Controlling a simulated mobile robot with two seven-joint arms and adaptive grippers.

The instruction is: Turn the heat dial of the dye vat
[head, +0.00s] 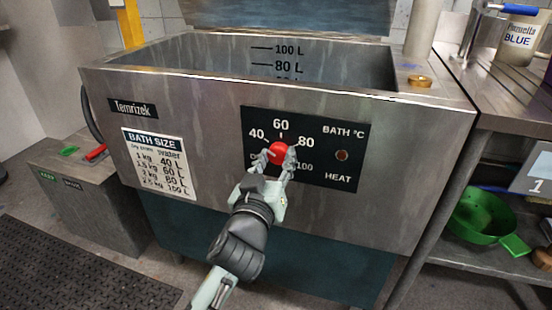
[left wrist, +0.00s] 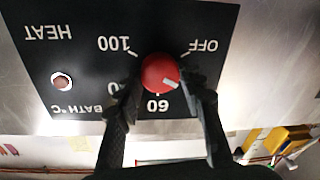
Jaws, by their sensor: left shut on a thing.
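The dye vat (head: 190,100) is a large steel tub with a black dial panel (head: 330,125) on its front. The red heat dial (head: 278,152) sits on that panel, ringed by OFF, 40, 60, 80 and 100. My left gripper (head: 276,162) is shut on the dial, one finger on each side. In the left wrist view, which is upside down, the dial (left wrist: 160,73) shows between the fingers (left wrist: 160,100). Its white mark points down and right there, between 60 and the 40 side; a finger hides 40. My right gripper is out of view.
A round indicator (head: 342,155) is on the panel's right. A bath size chart (head: 158,165) is on the vat's front. A low steel box (head: 85,190) stands at the left. A steel bench with a green colander (head: 482,217) on its lower shelf stands at the right.

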